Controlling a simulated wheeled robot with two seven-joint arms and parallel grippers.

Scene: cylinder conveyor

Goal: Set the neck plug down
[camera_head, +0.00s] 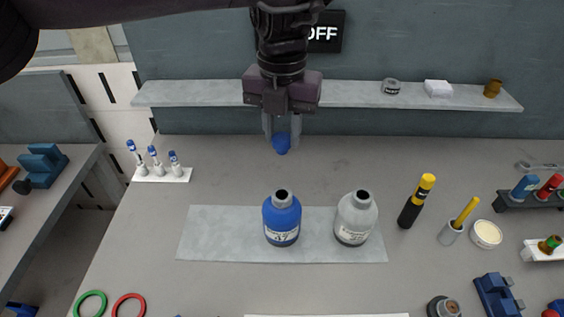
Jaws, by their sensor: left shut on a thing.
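My left gripper (281,134) comes down from the top of the view and is shut on a small blue plug (281,145). The plug hangs in the air behind the two bottles as seen from here. A blue bottle (282,222) with a dark open neck and a white label stands upright on a pale grey mat (212,232). A white bottle (354,220), also with a dark open neck, stands to its right on the same mat. My right gripper is not in view.
A rack with several small blue-topped vials (163,175) stands at left. A black-and-yellow marker (416,202), a cup with a yellow stick (450,234) and a round white dish (487,234) stand right. A shelf (190,95) spans the back. Table between shelf and mat is clear.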

